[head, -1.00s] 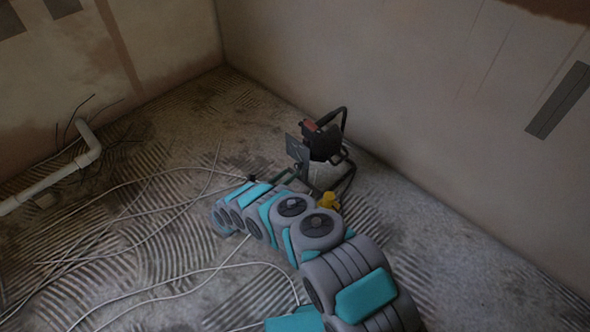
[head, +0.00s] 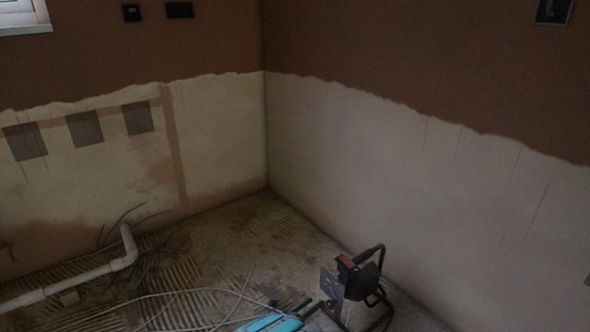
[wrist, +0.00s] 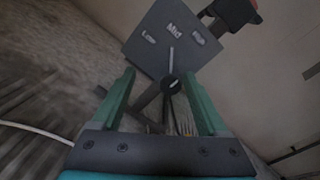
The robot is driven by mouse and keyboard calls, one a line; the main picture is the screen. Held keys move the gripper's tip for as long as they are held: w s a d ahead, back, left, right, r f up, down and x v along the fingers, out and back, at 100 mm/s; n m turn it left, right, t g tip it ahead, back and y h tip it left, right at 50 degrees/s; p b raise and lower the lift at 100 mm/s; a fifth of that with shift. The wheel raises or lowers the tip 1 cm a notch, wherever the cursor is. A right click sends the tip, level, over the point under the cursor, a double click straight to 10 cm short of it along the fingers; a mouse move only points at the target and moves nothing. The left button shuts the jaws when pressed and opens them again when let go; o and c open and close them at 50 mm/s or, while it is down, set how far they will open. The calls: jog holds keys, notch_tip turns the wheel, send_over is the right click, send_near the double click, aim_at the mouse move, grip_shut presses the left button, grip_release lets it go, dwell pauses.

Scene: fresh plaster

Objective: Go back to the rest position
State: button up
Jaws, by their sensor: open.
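My gripper (wrist: 160,90) is open in the wrist view, its two green fingers apart with nothing held between them. Beyond the fingertips is the grey panel (wrist: 172,38) of a floor machine, marked Low, Mid and High, with a small dial (wrist: 171,84) and pointer. I cannot tell whether the fingers touch it. In the head view my gripper (head: 296,308) shows at the bottom edge, just left of the machine (head: 362,280), which is black and red with a handle on top. Most of my arm is below the picture.
A white pipe (head: 95,272) runs along the floor by the left wall. Pale cables (head: 180,296) lie across the ridged floor (head: 215,247). Two part-plastered walls meet in the corner behind the machine; dark wires (head: 122,221) stick out near the pipe.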

jog(key=w+a+r+n+t+y, duration=0.1)
jog(key=w+a+r+n+y, duration=0.1)
jog(key=w+r+n+y, duration=0.5)
jog(key=w+a+r+n+t+y, duration=0.1)
jog(key=w+a+r+n+t, duration=0.2)
jog(key=w+r, duration=0.7)
jog(key=s+r+n+g+y, duration=0.25)
jog(key=s+r+n, duration=0.3)
jog(key=r, duration=0.35)
jog(key=s+r+n+g+y, duration=0.2)
jog(key=s+r+n+y, duration=0.15)
jog(key=r+n, duration=0.35)
jog(key=s+d+r+n+g, duration=0.3)
jog(key=s+d+n+g, duration=0.1)
jog(key=s, duration=1.6)
jog(key=s+d+r+n+g, duration=0.3)
jog(key=s+n, duration=0.4)
jog(key=s, duration=1.3)
jog(key=s+d+r+n+g, duration=0.3)
jog(key=s+d+n+g, duration=0.2)
jog(key=s, duration=1.6)
jog(key=shift+d+g+h, duration=0.3)
jog(key=shift+d+g, duration=0.05)
jog(key=shift+d, duration=0.25)
